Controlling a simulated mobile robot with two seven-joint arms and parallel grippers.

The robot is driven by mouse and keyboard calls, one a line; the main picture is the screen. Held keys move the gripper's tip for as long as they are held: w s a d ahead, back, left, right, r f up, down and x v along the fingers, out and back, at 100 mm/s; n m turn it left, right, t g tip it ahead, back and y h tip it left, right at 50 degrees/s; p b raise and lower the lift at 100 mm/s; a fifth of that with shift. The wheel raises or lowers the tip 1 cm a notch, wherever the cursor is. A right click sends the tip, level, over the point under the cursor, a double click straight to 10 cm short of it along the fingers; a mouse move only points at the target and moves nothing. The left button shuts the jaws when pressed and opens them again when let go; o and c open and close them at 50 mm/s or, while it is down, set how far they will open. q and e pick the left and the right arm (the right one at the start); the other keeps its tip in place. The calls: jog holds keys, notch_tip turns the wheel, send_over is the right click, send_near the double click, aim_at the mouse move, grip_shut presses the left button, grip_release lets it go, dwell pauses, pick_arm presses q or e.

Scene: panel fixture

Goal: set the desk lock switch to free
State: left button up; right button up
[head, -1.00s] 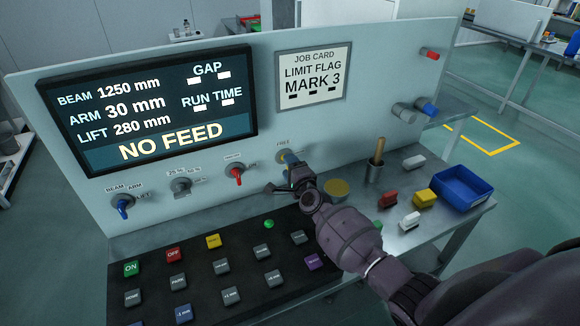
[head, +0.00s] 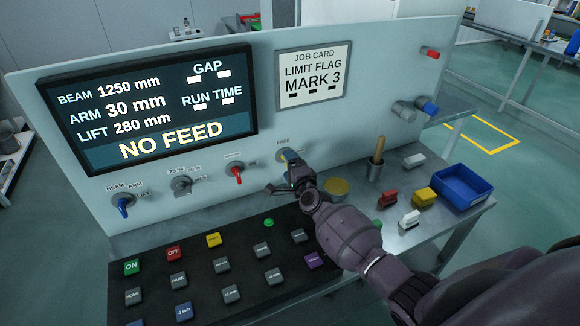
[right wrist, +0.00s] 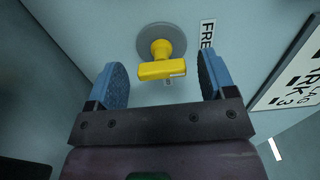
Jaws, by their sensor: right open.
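The desk lock switch is a yellow knob with a bar handle (right wrist: 162,70) on a round grey plate (right wrist: 178,32), in the right wrist view. In the head view the switch (head: 283,155) is at the panel's lower right, mostly hidden by my right gripper (head: 282,180). In the right wrist view my right gripper (right wrist: 161,76) is open, its blue fingers on either side of the handle with a gap at each side. My left gripper is not in view.
A red switch (head: 237,174) and other panel switches are to the left. The black keypad (head: 200,255) lies below. The display (head: 160,105) reads NO FEED.

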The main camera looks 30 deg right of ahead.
jog(key=s, duration=0.3)
jog(key=s+p, duration=0.1)
jog(key=s, duration=0.5)
jog(key=shift+a, duration=0.25)
jog(key=shift+s, duration=0.9)
